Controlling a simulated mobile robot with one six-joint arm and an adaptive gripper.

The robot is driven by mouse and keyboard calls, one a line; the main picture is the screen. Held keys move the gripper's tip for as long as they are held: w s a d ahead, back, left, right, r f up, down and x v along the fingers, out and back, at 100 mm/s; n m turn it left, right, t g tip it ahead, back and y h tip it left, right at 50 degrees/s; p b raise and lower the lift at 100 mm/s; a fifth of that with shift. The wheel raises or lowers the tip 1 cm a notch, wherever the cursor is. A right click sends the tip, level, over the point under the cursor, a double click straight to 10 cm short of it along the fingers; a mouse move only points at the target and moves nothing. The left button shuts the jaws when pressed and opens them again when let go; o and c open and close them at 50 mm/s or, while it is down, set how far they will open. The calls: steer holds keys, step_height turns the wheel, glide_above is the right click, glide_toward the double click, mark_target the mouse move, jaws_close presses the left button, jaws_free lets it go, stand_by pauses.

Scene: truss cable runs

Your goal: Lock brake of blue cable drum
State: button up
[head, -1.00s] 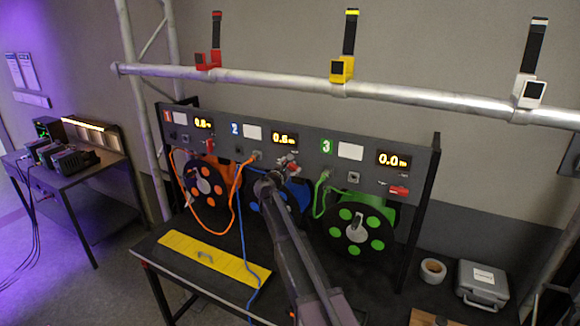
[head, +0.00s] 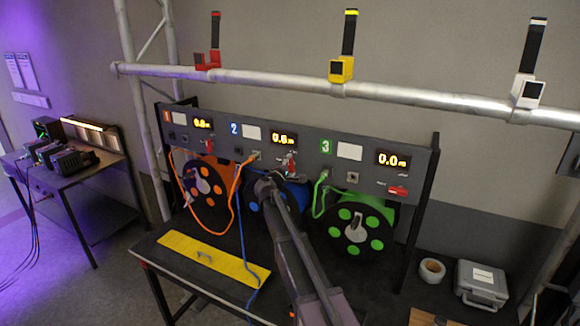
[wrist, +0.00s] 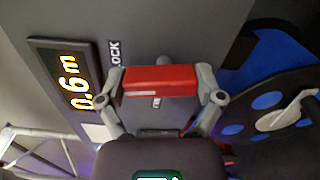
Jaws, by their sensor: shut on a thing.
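The blue cable drum (head: 293,196) sits in the middle bay under the panel marked 2, partly hidden by my arm. Its side with blue spots shows at the right of the wrist view (wrist: 265,100). Its red brake lever (wrist: 160,82) lies between my gripper's fingers (wrist: 161,90), which are shut on it from both ends. A LOCK label (wrist: 115,54) shows near the lever's left end in that view, and a partly hidden FREE label just below it. In the head view the lever (head: 291,160) looks roughly upright on the panel.
The orange drum (head: 205,185) is on the left, the green drum (head: 355,230) on the right. A blue cable (head: 243,240) hangs over the bench beside a yellow plate (head: 212,258). A truss tube (head: 290,82) with three straps runs above.

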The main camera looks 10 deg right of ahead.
steer(key=shift+w+m, duration=0.1)
steer(key=shift+m, duration=1)
steer(key=o, duration=0.9)
steer(key=shift+c, duration=0.2)
steer(key=shift+s+a, duration=0.3)
steer(key=shift+s, duration=0.25)
steer(key=v, duration=1.1)
steer(key=shift+w, duration=0.1)
